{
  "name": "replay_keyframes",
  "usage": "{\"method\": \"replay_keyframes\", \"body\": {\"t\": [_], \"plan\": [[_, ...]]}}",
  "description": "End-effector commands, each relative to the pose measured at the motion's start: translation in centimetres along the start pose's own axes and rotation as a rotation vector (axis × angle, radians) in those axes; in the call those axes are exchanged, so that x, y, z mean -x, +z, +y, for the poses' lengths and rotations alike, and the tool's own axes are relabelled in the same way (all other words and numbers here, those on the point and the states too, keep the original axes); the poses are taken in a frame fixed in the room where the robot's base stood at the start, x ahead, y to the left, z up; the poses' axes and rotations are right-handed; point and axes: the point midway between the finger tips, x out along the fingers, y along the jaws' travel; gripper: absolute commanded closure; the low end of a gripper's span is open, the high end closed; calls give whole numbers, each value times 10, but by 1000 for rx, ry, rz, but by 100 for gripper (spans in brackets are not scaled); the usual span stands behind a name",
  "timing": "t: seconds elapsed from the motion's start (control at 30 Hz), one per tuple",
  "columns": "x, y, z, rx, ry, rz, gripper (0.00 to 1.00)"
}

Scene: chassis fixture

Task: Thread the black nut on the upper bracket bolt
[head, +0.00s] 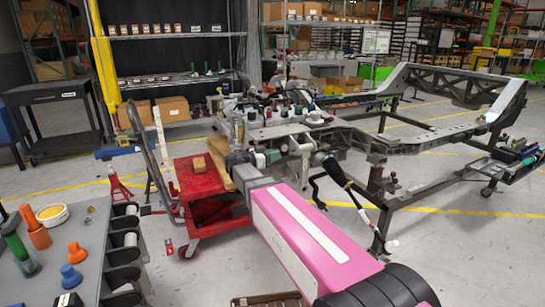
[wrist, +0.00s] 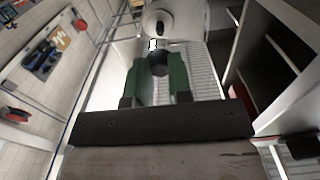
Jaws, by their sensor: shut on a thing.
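My gripper (wrist: 158,76) shows in the wrist view with two green fingers, shut on a small dark round piece, the black nut (wrist: 158,63). Just beyond the fingertips is a pale round face (wrist: 150,18) with a short dark stub (wrist: 160,29) at its middle, which looks like the bracket bolt. The nut and the stub line up closely in the picture, with a small white piece (wrist: 153,44) between them. I cannot tell whether nut and bolt touch. In the head view my arm reaches toward the chassis fixture (head: 400,147), and the nut and bolt are too small to make out.
A red cart (head: 205,185) stands left of my arm in the head view. A grey table (head: 70,240) with orange, blue and green parts is at the lower left. A black side cart (head: 55,95) and shelves (head: 170,35) stand behind. Open floor lies between them.

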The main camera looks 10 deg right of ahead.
Motion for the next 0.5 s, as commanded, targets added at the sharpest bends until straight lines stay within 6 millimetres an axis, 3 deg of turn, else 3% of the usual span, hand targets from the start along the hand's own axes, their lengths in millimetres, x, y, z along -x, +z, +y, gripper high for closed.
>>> {"method": "replay_keyframes", "body": {"t": [0.5], "plan": [[-34, 0, 0, 0, 0, -1, 100]]}}
